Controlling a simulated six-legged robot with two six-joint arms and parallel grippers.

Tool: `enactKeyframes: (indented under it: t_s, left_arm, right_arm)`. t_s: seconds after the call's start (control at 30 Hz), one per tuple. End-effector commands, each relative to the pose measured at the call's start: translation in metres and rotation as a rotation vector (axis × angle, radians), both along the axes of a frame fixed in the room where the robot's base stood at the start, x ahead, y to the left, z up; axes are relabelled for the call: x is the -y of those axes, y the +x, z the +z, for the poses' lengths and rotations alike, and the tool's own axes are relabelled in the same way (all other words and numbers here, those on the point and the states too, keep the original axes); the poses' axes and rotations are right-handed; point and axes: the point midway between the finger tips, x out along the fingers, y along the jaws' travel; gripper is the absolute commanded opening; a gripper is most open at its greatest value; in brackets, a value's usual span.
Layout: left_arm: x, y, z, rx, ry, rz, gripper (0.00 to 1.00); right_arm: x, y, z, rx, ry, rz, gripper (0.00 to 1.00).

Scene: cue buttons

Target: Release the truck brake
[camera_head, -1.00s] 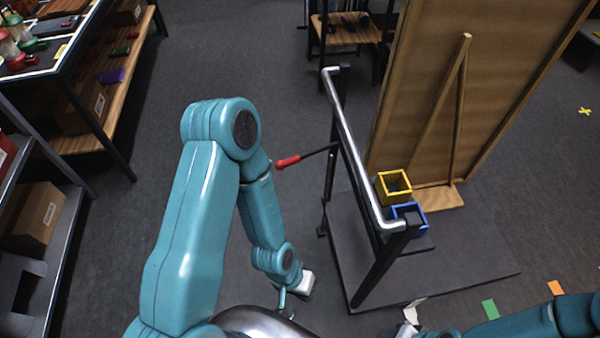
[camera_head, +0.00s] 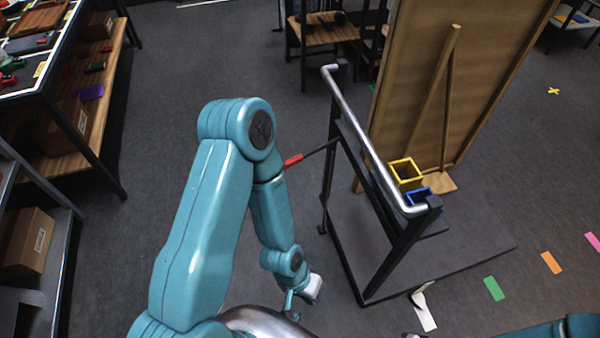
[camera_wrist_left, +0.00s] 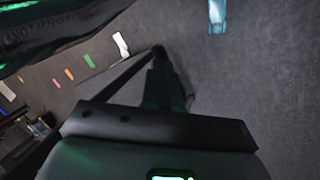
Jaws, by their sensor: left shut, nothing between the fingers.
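The truck is a dark flatbed cart (camera_head: 460,250) with a silver push handle (camera_head: 362,125) on a black frame. Its brake lever is a thin black rod with a red grip (camera_head: 293,160), sticking out to the left from the frame. My left forearm hides part of the grip's left end. My left gripper (camera_head: 314,288) is shut and empty, low beside the cart's left edge and well apart from the lever. In the left wrist view its dark body (camera_wrist_left: 155,130) fills the bottom; the lever cannot be made out there.
A yellow open box (camera_head: 405,171) and a blue one (camera_head: 418,195) are by the cart's frame. A wooden panel (camera_head: 420,80) stands behind. Shelves (camera_head: 90,130) line the left side. White paper (camera_head: 423,310) lies near the cart's front. The floor left of the cart is open.

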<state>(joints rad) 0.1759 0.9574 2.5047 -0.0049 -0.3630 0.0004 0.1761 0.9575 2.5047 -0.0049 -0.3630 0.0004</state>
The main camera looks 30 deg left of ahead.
Motion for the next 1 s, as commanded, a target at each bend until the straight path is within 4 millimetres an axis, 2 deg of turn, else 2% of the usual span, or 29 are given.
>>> enactKeyframes:
  t_s: [0.07,0.17,0.27,0.37,0.4,0.47,0.5,0.53,0.57,0.6,0.63,0.67,0.7,0.77,0.8,0.9,1.0]
  left_arm:
    - [0.0,0.0,-0.002,0.0,-0.001,-0.004,0.0]
    - [0.007,0.005,-0.02,-0.004,-0.025,-0.08,0.0]
    - [0.018,0.015,-0.065,-0.021,-0.062,-0.298,0.0]
    - [0.009,0.026,-0.133,-0.057,-0.042,-0.657,0.0]
    - [-0.005,0.033,-0.164,-0.076,0.001,-0.822,0.0]
    - [-0.036,0.051,-0.208,-0.116,0.11,-1.061,0.0]
    - [-0.06,0.069,-0.234,-0.148,0.21,-1.206,0.0]
    - [-0.08,0.085,-0.252,-0.176,0.297,-1.307,0.0]
    - [-0.1,0.104,-0.267,-0.207,0.398,-1.4,0.0]
    - [-0.127,0.132,-0.283,-0.252,0.547,-1.508,0.0]
    - [-0.145,0.155,-0.291,-0.291,0.67,-1.576,0.0]
    - [-0.163,0.179,-0.296,-0.331,0.803,-1.631,0.0]
    - [-0.182,0.211,-0.295,-0.389,0.992,-1.681,0.0]
    - [-0.202,0.254,-0.284,-0.48,1.279,-1.706,0.0]
    - [-0.209,0.277,-0.27,-0.54,1.467,-1.69,0.0]
    - [-0.207,0.313,-0.23,-0.67,1.878,-1.565,0.0]
    - [-0.193,0.324,-0.195,-0.761,2.169,-1.394,0.0]
  right_arm:
    - [0.0,0.0,-0.001,0.0,0.0,0.0,0.43]
    - [0.0,0.0,-0.012,0.0,0.0,0.0,0.43]
    - [0.0,0.0,-0.036,0.0,0.0,0.0,0.43]
    - [0.0,0.0,-0.069,0.0,0.0,0.0,0.43]
    - [0.0,0.0,-0.083,0.0,0.0,0.0,0.43]
    - [0.0,0.0,-0.102,0.0,0.0,0.0,0.43]
    - [0.0,0.0,-0.114,0.0,0.0,0.0,0.43]
    - [0.0,0.0,-0.124,0.0,0.0,0.0,0.43]
    - [0.0,0.0,-0.133,0.0,0.0,0.0,0.43]
    - [0.0,0.0,-0.145,0.0,0.0,0.0,0.43]
    - [0.0,0.0,-0.155,0.0,0.0,0.0,0.43]
    - [0.0,0.0,-0.164,0.0,0.0,0.0,0.43]
    - [0.0,0.0,-0.176,0.0,0.0,0.0,0.43]
    - [0.0,0.0,-0.192,0.0,0.0,0.0,0.43]
    - [0.0,0.0,-0.202,0.0,0.0,0.0,0.43]
    - [0.0,0.0,-0.221,0.0,0.0,0.0,0.43]
    - [0.0,0.0,-0.234,0.0,0.0,0.0,0.43]
